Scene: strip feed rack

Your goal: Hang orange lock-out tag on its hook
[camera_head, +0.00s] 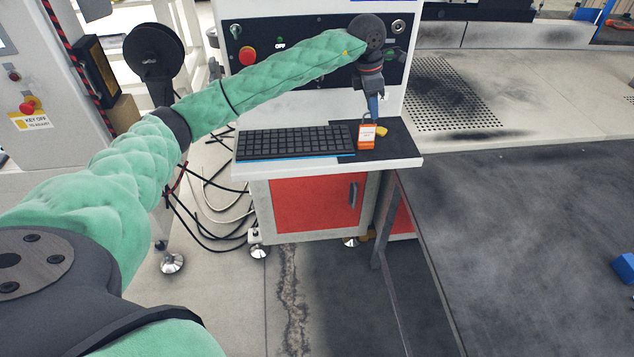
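The orange lock-out tag (367,139) has a white label and a thin loop at its top. It is at the dark mat on the right part of the keyboard shelf; I cannot tell whether it stands on the mat or hangs just above it. My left gripper (373,114) points down right at the top of the tag, its narrow fingers close to the loop. It is too small to tell whether the fingers are open or shut on it. I cannot make out the tag's hook. My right gripper is out of view.
A small yellow object (382,131) lies beside the tag. A black keyboard (295,142) fills the shelf's left part. Behind is a control panel with a red button (247,56), partly covered by my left arm. A dark table (520,220) extends to the right.

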